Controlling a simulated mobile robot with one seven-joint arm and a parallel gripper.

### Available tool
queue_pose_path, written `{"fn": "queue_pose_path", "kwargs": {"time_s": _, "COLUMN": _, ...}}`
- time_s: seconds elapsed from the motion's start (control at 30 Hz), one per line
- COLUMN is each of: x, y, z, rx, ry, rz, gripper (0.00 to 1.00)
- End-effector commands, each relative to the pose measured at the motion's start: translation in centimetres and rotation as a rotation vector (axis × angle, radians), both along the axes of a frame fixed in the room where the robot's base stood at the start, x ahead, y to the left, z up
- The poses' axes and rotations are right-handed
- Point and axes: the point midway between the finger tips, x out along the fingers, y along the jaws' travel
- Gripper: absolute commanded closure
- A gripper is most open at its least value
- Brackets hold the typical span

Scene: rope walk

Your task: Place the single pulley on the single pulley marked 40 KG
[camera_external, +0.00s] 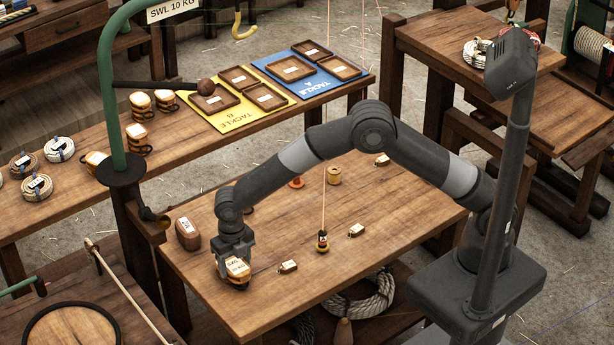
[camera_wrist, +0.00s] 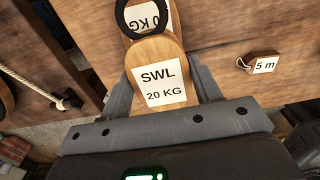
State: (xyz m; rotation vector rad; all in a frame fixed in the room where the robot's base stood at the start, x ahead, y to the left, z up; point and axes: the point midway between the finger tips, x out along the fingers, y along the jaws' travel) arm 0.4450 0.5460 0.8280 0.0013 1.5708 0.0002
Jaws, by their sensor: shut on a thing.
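My gripper (camera_external: 236,258) is shut on a wooden single pulley (camera_external: 238,269) at the front left of the near table. In the wrist view the held pulley (camera_wrist: 160,72) sits between my fingers, its white label reading SWL 20 KG. A second wooden pulley body (camera_wrist: 148,48) shows just beyond it, partly covered by a black ring (camera_wrist: 140,12). Its label ends in 0 KG; the first digit is not readable. I cannot tell whether the two touch. Several wooden pulleys (camera_external: 138,138) with labels stand on the back bench.
A green post (camera_external: 107,90) rises at left.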

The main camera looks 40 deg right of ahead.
Motion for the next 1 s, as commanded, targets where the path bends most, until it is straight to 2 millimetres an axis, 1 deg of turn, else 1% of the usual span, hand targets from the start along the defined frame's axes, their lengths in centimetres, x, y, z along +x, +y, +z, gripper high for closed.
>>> {"fn": "queue_pose_path", "kwargs": {"time_s": 0.07, "x": 0.0, "y": 0.0, "z": -0.2, "rx": 0.0, "ry": 0.0, "rz": 0.0, "gripper": 0.73}}
{"fn": "queue_pose_path", "kwargs": {"time_s": 0.1, "x": 0.0, "y": 0.0, "z": -0.3, "rx": -0.001, "ry": 0.0, "rz": 0.001, "gripper": 0.41}}
{"fn": "queue_pose_path", "kwargs": {"time_s": 0.37, "x": 0.0, "y": 0.0, "z": -0.3, "rx": -0.001, "ry": 0.0, "rz": 0.0, "gripper": 0.2}}
{"fn": "queue_pose_path", "kwargs": {"time_s": 0.57, "x": 0.0, "y": 0.0, "z": -0.3, "rx": -0.001, "ry": 0.0, "rz": 0.0, "gripper": 0.2}}
{"fn": "queue_pose_path", "kwargs": {"time_s": 0.67, "x": 0.0, "y": 0.0, "z": 0.1, "rx": 0.0, "ry": 0.0, "rz": 0.0, "gripper": 0.2}}
{"fn": "queue_pose_path", "kwargs": {"time_s": 0.77, "x": 0.1, "y": 0.0, "z": 1.2, "rx": 0.002, "ry": -0.001, "rz": 0.0, "gripper": 0.2}}
{"fn": "queue_pose_path", "kwargs": {"time_s": 0.87, "x": 0.1, "y": 0.0, "z": 3.2, "rx": 0.004, "ry": -0.002, "rz": -0.001, "gripper": 0.2}}
{"fn": "queue_pose_path", "kwargs": {"time_s": 1.0, "x": 0.1, "y": 0.0, "z": 6.3, "rx": 0.003, "ry": -0.002, "rz": -0.001, "gripper": 0.2}}
